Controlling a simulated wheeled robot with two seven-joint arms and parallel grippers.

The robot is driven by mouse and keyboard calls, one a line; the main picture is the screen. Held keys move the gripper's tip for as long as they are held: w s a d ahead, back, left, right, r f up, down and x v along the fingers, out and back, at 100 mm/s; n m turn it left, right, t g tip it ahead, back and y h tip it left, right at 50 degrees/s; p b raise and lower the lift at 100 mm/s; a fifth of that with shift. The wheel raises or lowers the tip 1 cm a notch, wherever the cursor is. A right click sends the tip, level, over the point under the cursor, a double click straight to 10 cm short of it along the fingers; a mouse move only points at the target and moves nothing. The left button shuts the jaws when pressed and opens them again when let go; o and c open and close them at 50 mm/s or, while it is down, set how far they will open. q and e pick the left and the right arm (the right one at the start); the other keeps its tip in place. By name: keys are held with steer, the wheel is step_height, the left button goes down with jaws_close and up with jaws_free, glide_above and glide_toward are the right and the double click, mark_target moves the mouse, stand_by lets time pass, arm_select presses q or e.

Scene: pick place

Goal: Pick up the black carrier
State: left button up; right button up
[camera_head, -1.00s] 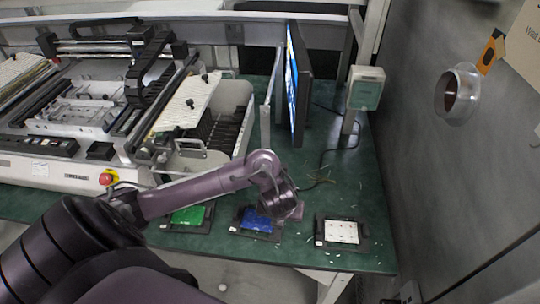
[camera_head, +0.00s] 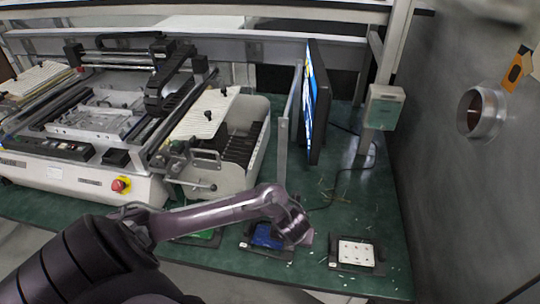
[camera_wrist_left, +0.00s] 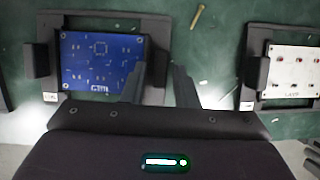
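Three black carriers lie in a row on the green bench. The middle carrier (camera_head: 262,250) holds a blue board (camera_wrist_left: 98,62); its frame also shows in the left wrist view (camera_wrist_left: 37,60). The right carrier (camera_head: 355,269) holds a white board (camera_head: 356,252). The left one holds a green board (camera_head: 205,238) and is mostly hidden by my left arm. My left gripper (camera_wrist_left: 157,82) is open, its fingers apart around the right side bar of the blue board's carrier. In the head view the left gripper (camera_head: 303,238) covers that carrier's right end. My right gripper is not in view.
A large white machine (camera_head: 95,185) with a red stop button (camera_head: 121,185) stands behind at the left. Small loose bits lie on the bench (camera_head: 390,225). A grey wall is at the right.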

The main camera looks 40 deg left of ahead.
arm_select(q)
jaws_close()
